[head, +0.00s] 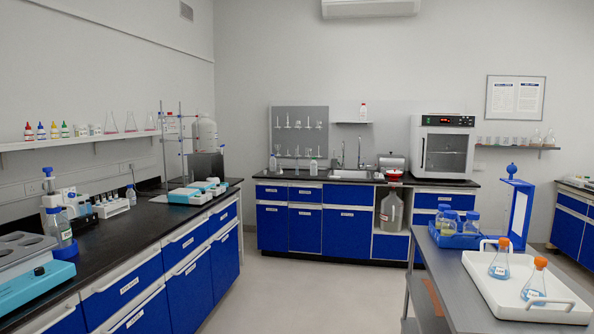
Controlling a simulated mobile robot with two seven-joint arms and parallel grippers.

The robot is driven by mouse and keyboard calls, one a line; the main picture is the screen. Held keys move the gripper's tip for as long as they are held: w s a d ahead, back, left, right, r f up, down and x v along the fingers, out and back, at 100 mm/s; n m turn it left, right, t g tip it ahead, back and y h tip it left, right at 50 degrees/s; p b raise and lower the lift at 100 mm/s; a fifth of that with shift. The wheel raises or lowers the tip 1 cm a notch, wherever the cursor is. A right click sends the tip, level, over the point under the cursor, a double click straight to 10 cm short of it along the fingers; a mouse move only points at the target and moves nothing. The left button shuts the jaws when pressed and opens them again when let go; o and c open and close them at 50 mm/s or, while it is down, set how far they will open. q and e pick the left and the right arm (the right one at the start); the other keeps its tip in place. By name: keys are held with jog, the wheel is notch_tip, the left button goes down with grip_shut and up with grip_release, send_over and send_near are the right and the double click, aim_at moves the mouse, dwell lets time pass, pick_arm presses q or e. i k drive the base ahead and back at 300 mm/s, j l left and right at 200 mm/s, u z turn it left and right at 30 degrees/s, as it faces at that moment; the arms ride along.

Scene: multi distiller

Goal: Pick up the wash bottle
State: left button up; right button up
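Neither of my grippers is in view. I cannot tell for certain which vessel is the wash bottle. A small whitish bottle (313,167) stands upright on the back counter, left of the sink. A small clear bottle (131,197) stands on the left bench near the wall. All are far off and too small to show a spout clearly.
The left bench (112,250) carries devices and a blue-topped bottle (59,230). The back counter (462,184) holds an oven (441,150). A table on the right bears a white tray (480,272) with two orange-stoppered flasks. The floor (300,300) between is clear.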

aim_at(314, 165)
jog(key=i+u, duration=0.15)
jog(key=i, duration=6.3)
jog(key=i+j+z, duration=0.15)
jog(key=i, duration=0.35)
jog(key=i+j+z, duration=0.2)
jog(key=i, duration=0.25)
